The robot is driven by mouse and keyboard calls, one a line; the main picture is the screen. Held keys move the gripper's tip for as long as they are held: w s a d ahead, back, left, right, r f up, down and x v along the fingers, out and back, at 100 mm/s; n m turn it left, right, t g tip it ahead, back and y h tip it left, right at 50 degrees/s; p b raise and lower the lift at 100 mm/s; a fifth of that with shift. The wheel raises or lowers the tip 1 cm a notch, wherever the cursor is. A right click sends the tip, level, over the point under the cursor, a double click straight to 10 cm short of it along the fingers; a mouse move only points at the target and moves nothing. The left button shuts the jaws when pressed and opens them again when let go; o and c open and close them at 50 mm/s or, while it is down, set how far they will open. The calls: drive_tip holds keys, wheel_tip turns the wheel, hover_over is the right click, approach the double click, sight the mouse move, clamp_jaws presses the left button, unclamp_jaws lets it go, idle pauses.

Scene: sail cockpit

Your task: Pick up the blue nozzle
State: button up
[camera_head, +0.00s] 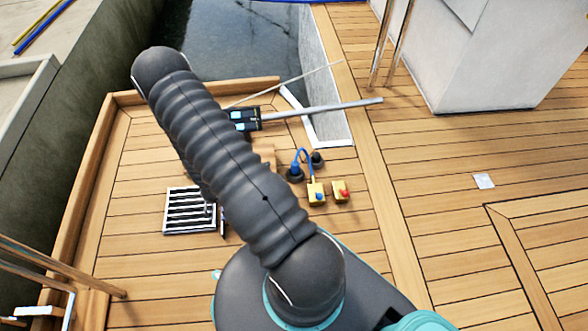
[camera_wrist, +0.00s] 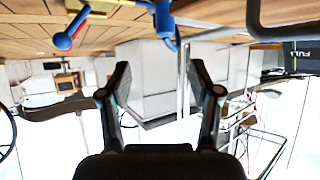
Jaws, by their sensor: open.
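A small blue piece that I take for the blue nozzle (camera_head: 296,168) sits at a black round base on the wooden deck, with a blue hose arching from it toward a yellow block (camera_head: 317,194). In the wrist view, a blue piece (camera_wrist: 163,18) with a blue hose stands at the top, partly cut off; it is probably the same nozzle. My gripper (camera_wrist: 160,64) is open, with its two fingers apart and nothing between them. The blue piece shows above the fingertips, apart from them. In the head view my arm hides the gripper.
A second yellow block (camera_head: 341,191) with a red knob stands beside the first. A slatted grate (camera_head: 189,210) lies left of my arm. A dark device (camera_head: 245,119) and a pole (camera_head: 320,108) lie behind. A white cabinet (camera_head: 490,60) stands right; the right deck is mostly clear.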

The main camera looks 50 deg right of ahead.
sight(292, 165)
drive_tip(key=b+x, duration=0.1)
drive_tip(key=x, duration=0.7)
drive_tip(key=shift+w+b+x, duration=0.2)
drive_tip(key=shift+b+x, duration=0.1)
drive_tip(key=shift+x, duration=1)
drive_tip(key=shift+w+b+x, duration=0.15)
drive_tip(key=shift+b+x, duration=0.1)
drive_tip(key=shift+x, duration=1.05)
drive_tip(key=shift+f, duration=0.1)
clamp_jaws()
